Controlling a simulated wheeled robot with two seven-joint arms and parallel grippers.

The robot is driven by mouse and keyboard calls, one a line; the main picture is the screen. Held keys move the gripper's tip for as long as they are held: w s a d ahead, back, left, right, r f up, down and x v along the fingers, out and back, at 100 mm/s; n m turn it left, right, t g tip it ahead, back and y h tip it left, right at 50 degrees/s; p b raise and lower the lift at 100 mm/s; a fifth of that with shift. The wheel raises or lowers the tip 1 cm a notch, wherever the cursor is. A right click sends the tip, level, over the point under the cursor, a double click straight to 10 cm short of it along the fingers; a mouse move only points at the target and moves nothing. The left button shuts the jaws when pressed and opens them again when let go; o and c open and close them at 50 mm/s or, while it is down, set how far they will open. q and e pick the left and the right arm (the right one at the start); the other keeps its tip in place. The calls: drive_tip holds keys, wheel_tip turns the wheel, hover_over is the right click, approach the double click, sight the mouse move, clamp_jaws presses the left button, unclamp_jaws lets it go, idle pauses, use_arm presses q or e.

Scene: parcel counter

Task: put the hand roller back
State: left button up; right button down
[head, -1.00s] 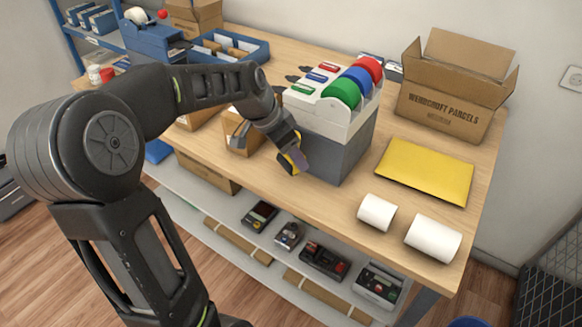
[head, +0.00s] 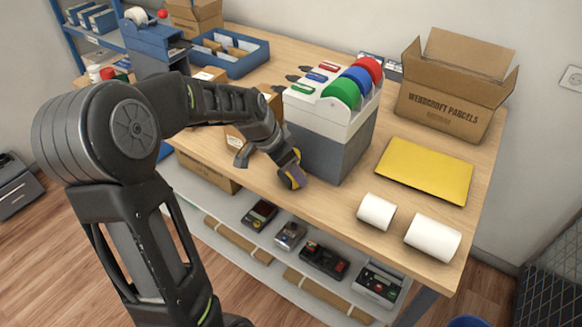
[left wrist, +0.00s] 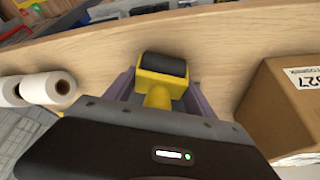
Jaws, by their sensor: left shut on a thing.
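The hand roller (left wrist: 160,78) has a yellow frame and a black roller. It also shows in the head view (head: 291,177) at the end of my left arm. My left gripper (left wrist: 156,98) is shut on its yellow part, with the black roller pointing away from the wrist. The roller is close to the table's front edge, left of the grey-and-white dispenser; I cannot tell whether it touches the wood. My right gripper is not in view.
The dispenser (head: 332,139) holds red, blue and green rolls. A yellow envelope (head: 425,170) and white paper rolls (head: 433,238) lie to its right. A brown carton (left wrist: 290,100) stands close beside my left gripper. Several devices sit on the lower shelf (head: 225,235).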

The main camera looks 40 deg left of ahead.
use_arm(q)
drive_tip(key=shift+s+f+b, duration=0.1)
drive_tip(key=shift+f+b, duration=0.4)
drive_tip(key=shift+b, duration=0.1)
drive_tip(key=shift+f, duration=0.15)
drive_tip(key=shift+c, duration=0.8)
drive_tip(key=shift+s+d+f, duration=0.1)
drive_tip(key=shift+s, duration=0.05)
drive_tip(key=o, duration=1.3)
drive_tip(key=shift+f, duration=0.1)
drive_tip(key=o, duration=0.3)
drive_tip(key=shift+o, duration=0.3)
drive_tip(key=shift+w+r, duration=0.2)
